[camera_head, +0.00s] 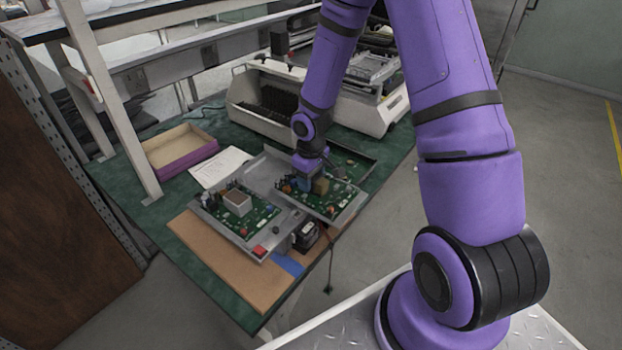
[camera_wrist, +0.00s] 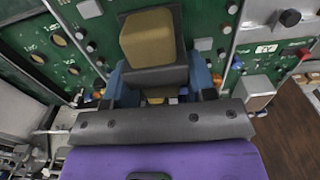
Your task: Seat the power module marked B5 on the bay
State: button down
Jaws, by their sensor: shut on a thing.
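My gripper (camera_wrist: 158,82) points down over the right circuit board (camera_head: 345,199), its blue fingers on either side of a block-shaped module (camera_wrist: 153,38). The module has a tan face and a dark grey face, and the fingers are shut on it. In the head view the tan module (camera_head: 320,187) shows beside my gripper (camera_head: 305,182), low over the board. I cannot read a B5 mark on it. The fingers and wrist hide its underside, so I cannot tell whether it touches the board or which bay lies under it.
A black device (camera_head: 306,236) sits at the table's front edge. A purple-sided tray (camera_head: 185,163), papers (camera_head: 221,168) and a large grey machine (camera_head: 262,122) stand behind.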

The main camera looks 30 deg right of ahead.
jog(key=shift+r, duration=1.75)
jog(key=shift+r, duration=0.2)
